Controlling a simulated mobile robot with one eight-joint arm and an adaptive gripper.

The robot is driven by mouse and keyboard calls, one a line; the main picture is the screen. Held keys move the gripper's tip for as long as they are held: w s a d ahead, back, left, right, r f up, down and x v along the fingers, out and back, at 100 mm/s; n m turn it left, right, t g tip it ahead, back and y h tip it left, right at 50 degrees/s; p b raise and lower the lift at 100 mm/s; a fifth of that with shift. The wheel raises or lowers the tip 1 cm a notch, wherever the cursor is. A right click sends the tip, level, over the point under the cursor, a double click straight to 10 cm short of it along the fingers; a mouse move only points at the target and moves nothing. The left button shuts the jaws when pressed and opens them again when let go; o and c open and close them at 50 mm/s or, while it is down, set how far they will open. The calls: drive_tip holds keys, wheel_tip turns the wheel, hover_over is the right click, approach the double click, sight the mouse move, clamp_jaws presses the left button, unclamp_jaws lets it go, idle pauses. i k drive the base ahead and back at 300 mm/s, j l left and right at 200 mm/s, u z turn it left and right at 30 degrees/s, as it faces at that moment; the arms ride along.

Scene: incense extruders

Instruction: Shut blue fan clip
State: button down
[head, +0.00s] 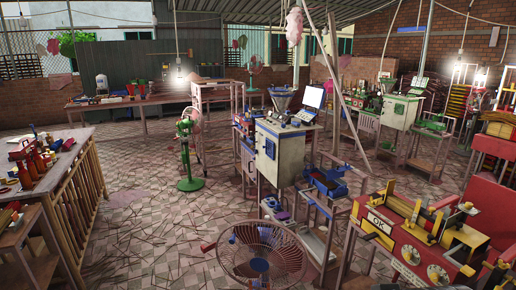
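A round wire-cage fan (290,262) stands low in the foreground, just below the middle of the view, facing me. The lower edge of the fan is at the bottom of the picture. My gripper is not in view.
A red machine (408,248) fills the lower right. A pale cabinet machine (281,150) stands behind the fan. A green fan (188,150) stands further back. A wooden table (85,165) is at left. Tiled floor (150,235) between is open, with thin sticks scattered on it.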

sight(204, 249)
drive_tip(key=i+l+u, duration=0.25)
drive_tip(key=i+u, duration=0.2)
drive_tip(key=i, duration=0.15)
drive_tip(key=i+l+u, duration=0.4)
drive_tip(key=i+l, duration=0.05)
drive_tip(key=i, duration=0.1)
